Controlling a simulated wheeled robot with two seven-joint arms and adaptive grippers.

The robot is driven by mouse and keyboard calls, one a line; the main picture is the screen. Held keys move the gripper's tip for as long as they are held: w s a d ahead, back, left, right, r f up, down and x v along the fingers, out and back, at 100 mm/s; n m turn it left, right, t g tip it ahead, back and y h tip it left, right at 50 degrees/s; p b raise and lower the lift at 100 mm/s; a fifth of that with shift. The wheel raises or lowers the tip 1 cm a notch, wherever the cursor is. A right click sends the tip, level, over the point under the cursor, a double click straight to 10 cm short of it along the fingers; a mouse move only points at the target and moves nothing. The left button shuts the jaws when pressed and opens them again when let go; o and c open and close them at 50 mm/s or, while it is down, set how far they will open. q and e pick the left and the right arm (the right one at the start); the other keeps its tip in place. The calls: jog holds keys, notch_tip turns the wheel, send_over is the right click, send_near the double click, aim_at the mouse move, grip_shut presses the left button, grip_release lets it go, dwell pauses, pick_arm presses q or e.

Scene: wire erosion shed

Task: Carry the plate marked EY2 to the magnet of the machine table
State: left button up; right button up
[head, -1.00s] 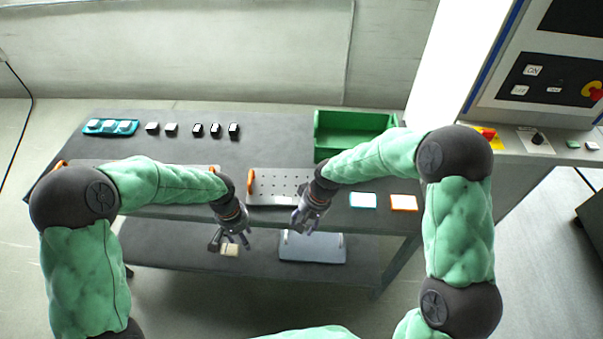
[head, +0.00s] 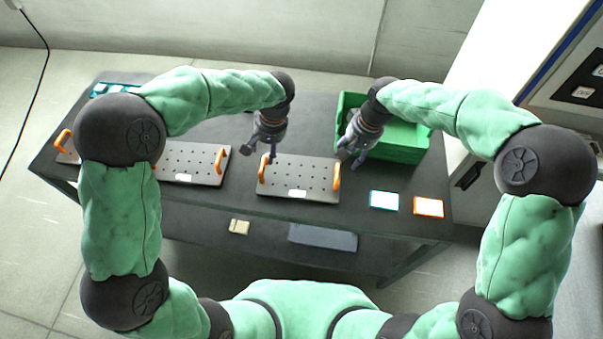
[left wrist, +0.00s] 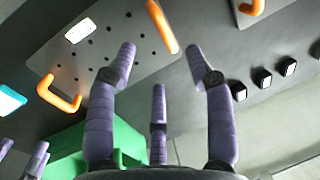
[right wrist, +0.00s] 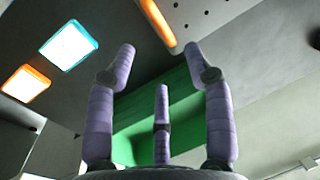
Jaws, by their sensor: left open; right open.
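A grey perforated plate (head: 298,181) with two upright orange handles lies on the dark table; its white label is too small to read. It also shows in the left wrist view (left wrist: 100,58). A similar plate (head: 190,164) lies to its left, partly behind my left arm, label unreadable. I cannot tell which is EY2. My left gripper (head: 260,151) is open and empty above the left handle of the first plate. My right gripper (head: 350,152) is open and empty near its right handle, seen in the right wrist view (right wrist: 158,22). The machine table's magnet is not in view.
A green bin (head: 405,150) stands behind my right gripper. A blue-edged card (head: 384,200) and an orange-edged card (head: 428,206) lie right of the plate. Small dark blocks (left wrist: 264,78) show in the left wrist view. A lower shelf holds a grey-blue panel (head: 323,238).

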aim_at(264, 166)
pick_arm(q)
jog(key=f, duration=0.3)
jog(key=a+f, duration=0.1)
jog(key=f, duration=0.3)
jog(key=a+f, duration=0.1)
jog(key=f, duration=0.2)
jog(key=shift+w+f, duration=0.2)
jog(key=shift+f, duration=0.2)
pick_arm(e)
jog(key=f, duration=0.3)
jog(key=a+f, duration=0.1)
jog(key=f, duration=0.3)
jog(key=a+f, duration=0.1)
jog(key=f, duration=0.3)
jog(key=shift+w, duration=0.2)
jog(key=shift+r, duration=0.1)
pick_arm(q)
grip_shut()
pick_arm(e)
grip_shut()
jog(key=shift+a, duration=0.1)
